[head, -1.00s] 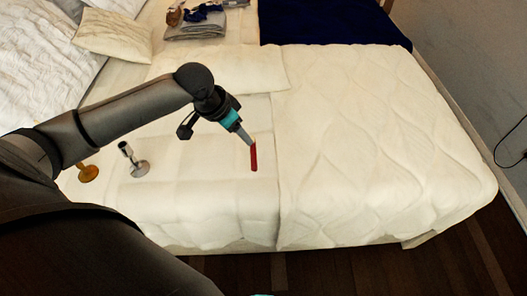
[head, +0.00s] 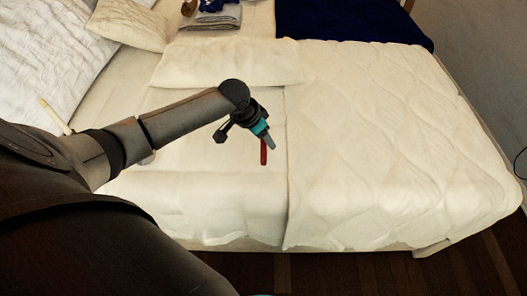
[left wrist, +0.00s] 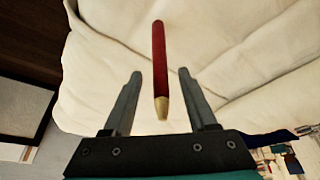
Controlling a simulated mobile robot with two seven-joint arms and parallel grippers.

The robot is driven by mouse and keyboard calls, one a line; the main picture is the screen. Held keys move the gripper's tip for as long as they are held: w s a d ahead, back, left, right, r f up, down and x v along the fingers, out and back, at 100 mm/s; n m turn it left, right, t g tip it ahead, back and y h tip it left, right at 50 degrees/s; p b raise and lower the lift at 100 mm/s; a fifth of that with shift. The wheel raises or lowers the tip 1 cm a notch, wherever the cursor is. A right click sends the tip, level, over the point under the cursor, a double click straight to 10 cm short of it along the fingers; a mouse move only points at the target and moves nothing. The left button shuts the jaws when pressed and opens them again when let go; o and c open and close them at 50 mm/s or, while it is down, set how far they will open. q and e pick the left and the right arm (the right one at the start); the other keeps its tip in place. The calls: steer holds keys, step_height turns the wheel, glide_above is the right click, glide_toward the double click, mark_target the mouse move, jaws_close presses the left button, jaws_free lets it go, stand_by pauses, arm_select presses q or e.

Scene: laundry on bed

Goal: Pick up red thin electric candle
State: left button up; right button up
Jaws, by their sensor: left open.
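The red thin electric candle (head: 264,153) lies on the cream bed cover, just beyond the tip of my left gripper (head: 268,143) in the head view. In the left wrist view the candle (left wrist: 159,60) points toward my left gripper (left wrist: 160,75), its pale tip between the two open fingers and nearer the right one. The fingers show no contact with it, and how far above the cover they are is hard to tell. My right gripper is not in view.
The bed (head: 200,205) is clear around the candle. A quilted cover (head: 370,150) lies to the right and a flat cushion (head: 228,62) behind. Folded grey cloth (head: 209,22) and a dark blue blanket (head: 350,22) lie at the back. A thin pale candle (head: 55,117) shows at left.

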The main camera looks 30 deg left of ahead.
mark_target(264, 149)
arm_select(q)
steer(key=b+x, duration=0.1)
steer(key=x, duration=0.2)
steer(key=shift+a+f, duration=0.1)
jaws_close()
stand_by(0.4)
